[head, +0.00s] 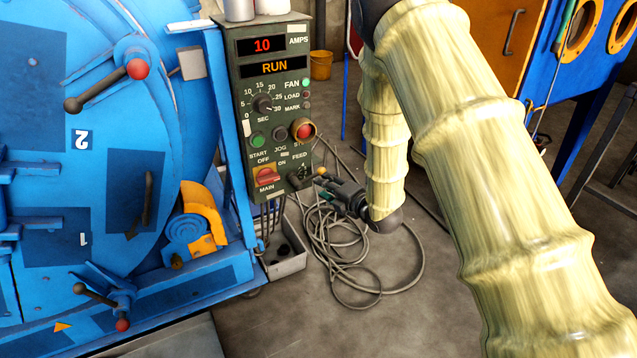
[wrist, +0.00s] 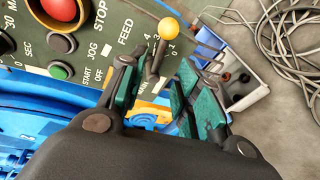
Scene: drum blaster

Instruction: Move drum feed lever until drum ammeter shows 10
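The drum ammeter (head: 263,45) at the top of the green control panel (head: 236,185) reads 10 in red, with RUN lit below it. The feed lever's yellow knob (head: 320,171) is at the panel's lower right, beside the FEED scale. In the wrist view the yellow knob (wrist: 172,28) stands on a dark stem that reaches down between my fingers. My gripper (head: 338,190) is at the lever; in the wrist view my gripper (wrist: 158,85) has its green-padded fingers apart on either side of the stem. The stem looks nearer the left finger; contact cannot be told.
The blue drum machine (head: 110,35) stands left of the panel. A red MAIN switch (head: 266,177) and several buttons sit close to the lever. A grey bin (head: 288,264) and coiled cables (head: 345,262) lie on the floor below. Open floor is in front.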

